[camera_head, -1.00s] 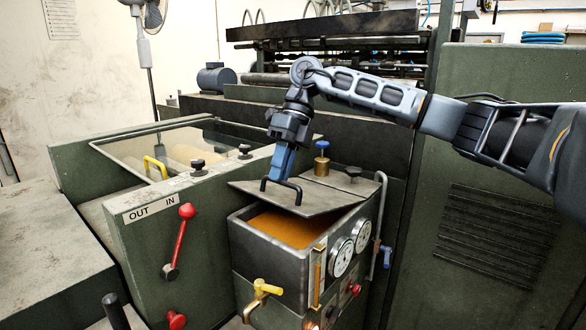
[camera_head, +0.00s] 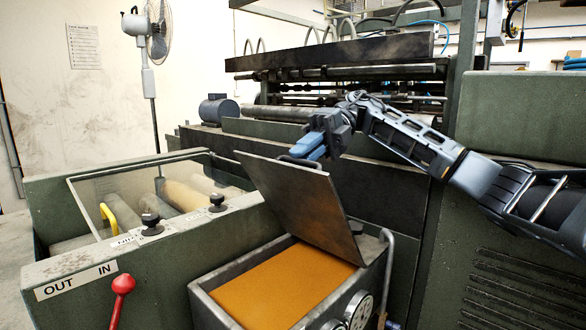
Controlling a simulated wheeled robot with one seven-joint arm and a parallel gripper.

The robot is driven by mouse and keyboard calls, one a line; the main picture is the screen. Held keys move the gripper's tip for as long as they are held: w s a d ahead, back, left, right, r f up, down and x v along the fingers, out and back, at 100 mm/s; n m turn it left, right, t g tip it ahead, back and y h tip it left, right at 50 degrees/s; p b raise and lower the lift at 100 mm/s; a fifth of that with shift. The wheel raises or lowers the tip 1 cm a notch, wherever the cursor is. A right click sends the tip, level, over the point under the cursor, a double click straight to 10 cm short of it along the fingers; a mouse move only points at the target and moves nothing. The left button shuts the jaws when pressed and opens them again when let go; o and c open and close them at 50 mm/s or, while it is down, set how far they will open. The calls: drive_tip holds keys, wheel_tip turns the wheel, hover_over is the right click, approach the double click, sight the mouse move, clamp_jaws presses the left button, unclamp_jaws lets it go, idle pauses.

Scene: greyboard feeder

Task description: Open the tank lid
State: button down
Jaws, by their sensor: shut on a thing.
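The tank (camera_head: 212,302) is a grey metal box at the bottom centre, with orange-brown contents (camera_head: 283,285) showing inside. Its flat grey lid (camera_head: 305,203) stands steeply tilted up from the tank's back edge, so the front of the tank is wide open. My gripper (camera_head: 302,156) is at the lid's raised upper edge, shut on the black lid handle (camera_head: 300,163). The handle is mostly hidden behind the lid's edge and the blue fingers.
A glass-covered trough with rollers (camera_head: 185,195) and a yellow handle (camera_head: 108,217) lies left of the tank. Black knobs (camera_head: 152,223) and a red lever (camera_head: 122,284) stand near it. Gauges (camera_head: 358,309) and a bent pipe (camera_head: 388,262) are at the tank's right. A dark machine wall stands behind the lid.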

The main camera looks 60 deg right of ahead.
drive_tip(key=shift+s+d+r+y, duration=0.15)
drive_tip(key=shift+d+y, duration=0.1)
drive_tip(key=shift+d, duration=0.25)
drive_tip(key=shift+s+d+r+y, duration=0.1)
drive_tip(key=shift+d+y, duration=0.15)
drive_tip(key=shift+d, duration=0.2)
drive_tip(key=c, duration=1.2)
unclamp_jaws()
drive_tip(key=shift+o, duration=0.2)
